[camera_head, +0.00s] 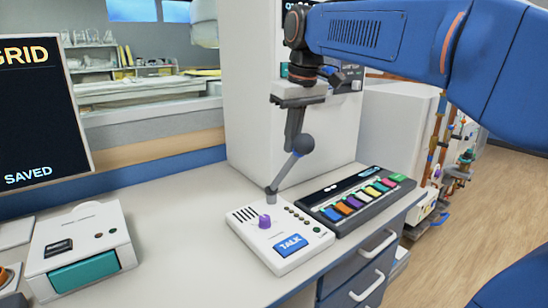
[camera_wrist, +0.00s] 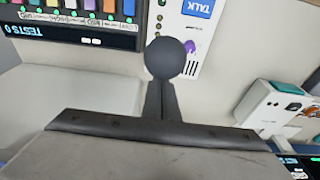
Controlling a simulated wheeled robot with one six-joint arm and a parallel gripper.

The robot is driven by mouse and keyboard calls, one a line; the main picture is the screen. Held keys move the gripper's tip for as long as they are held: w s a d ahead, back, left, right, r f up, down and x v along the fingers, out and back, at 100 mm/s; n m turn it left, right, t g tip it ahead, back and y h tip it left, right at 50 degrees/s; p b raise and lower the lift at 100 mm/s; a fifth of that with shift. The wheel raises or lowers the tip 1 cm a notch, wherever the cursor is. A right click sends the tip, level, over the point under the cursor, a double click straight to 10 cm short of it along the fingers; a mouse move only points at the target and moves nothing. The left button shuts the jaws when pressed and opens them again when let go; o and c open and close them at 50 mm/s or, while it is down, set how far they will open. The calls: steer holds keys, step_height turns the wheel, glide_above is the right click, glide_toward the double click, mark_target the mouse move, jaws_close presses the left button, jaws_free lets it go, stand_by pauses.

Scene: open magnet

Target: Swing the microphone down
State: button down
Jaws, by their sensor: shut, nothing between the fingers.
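The microphone has a dark ball head (camera_head: 304,144) on a grey stalk (camera_head: 286,172) that slants up and right from the white talk box (camera_head: 252,238). My gripper (camera_head: 291,147) points down with its dark fingers together and empty, right beside the ball. In the wrist view the ball (camera_wrist: 173,58) covers the tips of the fingers. I cannot tell whether they touch it. The talk box (camera_wrist: 204,32) shows behind the ball with its blue TALK button and purple knob.
A dark panel with coloured keys (camera_head: 362,198) lies right of the talk box. A white box with a teal front (camera_head: 84,245) and a black screen (camera_head: 38,115) stand on the left. A white cabinet (camera_head: 255,90) rises behind. The counter between the boxes is clear.

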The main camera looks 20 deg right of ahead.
mark_target(299, 154)
steer(key=shift+s+d+f, duration=0.3)
steer(key=shift+s+f, duration=0.45)
steer(key=shift+s, duration=0.2)
steer(key=shift+s, duration=0.1)
steer(key=shift+s+d+f, duration=0.2)
steer(key=shift+s+f, duration=0.25)
steer(key=shift+f, duration=0.2)
steer(key=shift+w, duration=0.1)
steer(key=shift+w+a, duration=0.2)
steer(key=shift+w, duration=0.35)
steer(key=shift+w+a, duration=0.2)
steer(key=shift+w, duration=0.35)
steer(key=w+v, duration=0.2)
steer(key=v, duration=0.8)
steer(key=shift+a+r, duration=0.15)
steer(key=shift+a, duration=0.2)
